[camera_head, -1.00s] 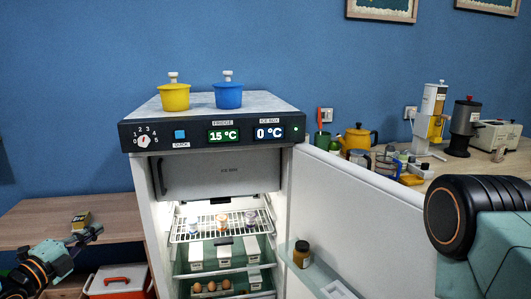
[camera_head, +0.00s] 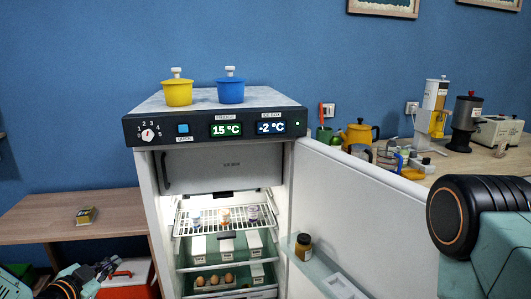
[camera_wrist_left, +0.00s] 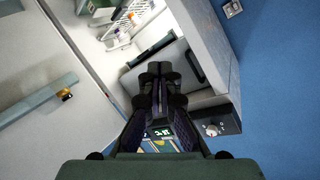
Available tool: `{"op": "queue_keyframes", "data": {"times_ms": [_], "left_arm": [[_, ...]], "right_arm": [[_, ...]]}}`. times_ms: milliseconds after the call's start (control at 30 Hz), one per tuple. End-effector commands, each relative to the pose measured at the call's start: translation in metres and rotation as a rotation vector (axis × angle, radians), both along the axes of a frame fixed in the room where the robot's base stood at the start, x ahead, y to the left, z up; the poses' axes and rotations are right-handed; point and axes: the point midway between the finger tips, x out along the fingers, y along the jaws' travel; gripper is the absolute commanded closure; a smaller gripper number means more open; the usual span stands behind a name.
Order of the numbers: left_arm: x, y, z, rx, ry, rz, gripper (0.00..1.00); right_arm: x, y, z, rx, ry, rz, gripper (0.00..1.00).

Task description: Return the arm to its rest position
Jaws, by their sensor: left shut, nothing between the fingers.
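My left gripper (camera_head: 108,267) is low at the left in the head view, in front of the wooden table's edge and left of the fridge. It also shows in the wrist view (camera_wrist_left: 160,72), where its fingers are together with nothing between them. The open fridge (camera_head: 215,130) stands in the middle, with a dial, a blue button and two displays reading 15 °C and -2 °C. My right arm shows at the right edge; its gripper is out of view.
The wooden table (camera_head: 40,215) holds a small yellow-and-black item (camera_head: 87,216). A red-lidded box (camera_head: 125,275) is below it, beside the fridge. The fridge door (camera_head: 370,215) hangs open to the right. Yellow (camera_head: 177,92) and blue (camera_head: 230,91) pots stand on top of the fridge.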

Motion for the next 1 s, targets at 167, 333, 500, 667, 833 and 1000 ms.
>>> {"op": "queue_keyframes", "data": {"times_ms": [167, 333, 500, 667, 833, 1000], "left_arm": [[-0.063, -0.068, -0.085, -0.346, 0.339, 0.163, 1.0], [-0.143, -0.118, -0.147, -0.522, 0.63, 0.345, 1.0], [-0.239, -0.152, -0.193, -0.57, 0.891, 0.536, 1.0], [-0.333, -0.169, -0.218, -0.486, 1.098, 0.66, 1.0], [-0.392, -0.176, -0.233, -0.354, 1.22, 0.641, 1.0], [-0.401, -0.179, -0.242, -0.321, 1.241, 0.619, 1.0]], "right_arm": [[0.0, 0.0, -0.016, 0.0, 0.001, 0.0, 0.48], [-0.001, 0.0, -0.029, 0.0, 0.001, 0.0, 0.48], [-0.001, 0.0, -0.044, 0.0, 0.001, 0.0, 0.48], [-0.001, 0.0, -0.06, 0.0, 0.001, 0.0, 0.48], [-0.001, 0.0, -0.075, 0.0, 0.001, 0.0, 0.48], [-0.001, 0.0, -0.079, 0.0, 0.001, 0.0, 0.48]]}}
